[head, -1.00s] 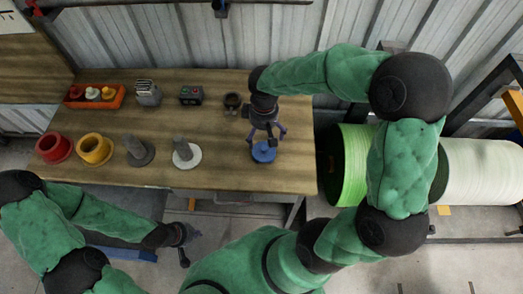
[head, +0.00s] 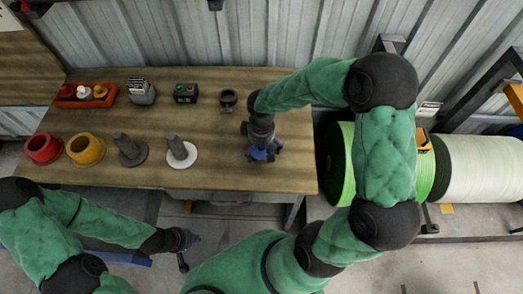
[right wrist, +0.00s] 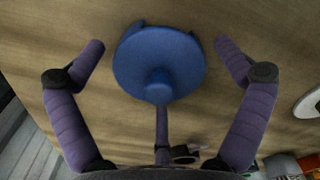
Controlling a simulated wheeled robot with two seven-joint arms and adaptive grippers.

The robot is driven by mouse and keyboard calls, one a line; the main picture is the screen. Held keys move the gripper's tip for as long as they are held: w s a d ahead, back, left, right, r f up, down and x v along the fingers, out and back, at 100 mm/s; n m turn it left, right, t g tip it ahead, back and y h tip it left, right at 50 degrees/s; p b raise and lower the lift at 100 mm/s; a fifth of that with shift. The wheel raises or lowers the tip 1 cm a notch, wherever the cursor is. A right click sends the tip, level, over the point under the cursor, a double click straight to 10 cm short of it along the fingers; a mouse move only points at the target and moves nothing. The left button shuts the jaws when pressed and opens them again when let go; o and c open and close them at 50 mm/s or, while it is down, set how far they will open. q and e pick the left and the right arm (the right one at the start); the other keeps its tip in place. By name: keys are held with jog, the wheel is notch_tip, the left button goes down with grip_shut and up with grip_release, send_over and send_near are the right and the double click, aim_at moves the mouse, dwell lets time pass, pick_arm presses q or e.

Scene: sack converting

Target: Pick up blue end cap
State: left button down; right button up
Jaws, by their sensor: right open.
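The blue end cap (right wrist: 158,60) lies on the wooden table, with a round disc and a raised knob in the middle, in the right wrist view. In the head view it is mostly hidden under my right gripper (head: 263,155), near the table's right front. In the right wrist view my right gripper (right wrist: 160,55) is open, with a finger on each side of the cap and clear space between. My left gripper (head: 185,243) hangs in front of the table, away from the cap; its fingers are too small to read.
A white-based end cap (head: 180,155) and a grey end cap (head: 131,150) stand to the left, beyond them a yellow ring (head: 85,151) and red ring (head: 43,148). A dark ring (head: 228,99), button box (head: 186,93) and orange tray (head: 86,97) stand behind.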

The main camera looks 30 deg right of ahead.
jog(key=shift+r, duration=0.1)
jog(key=c, duration=0.9)
jog(key=shift+r, duration=0.1)
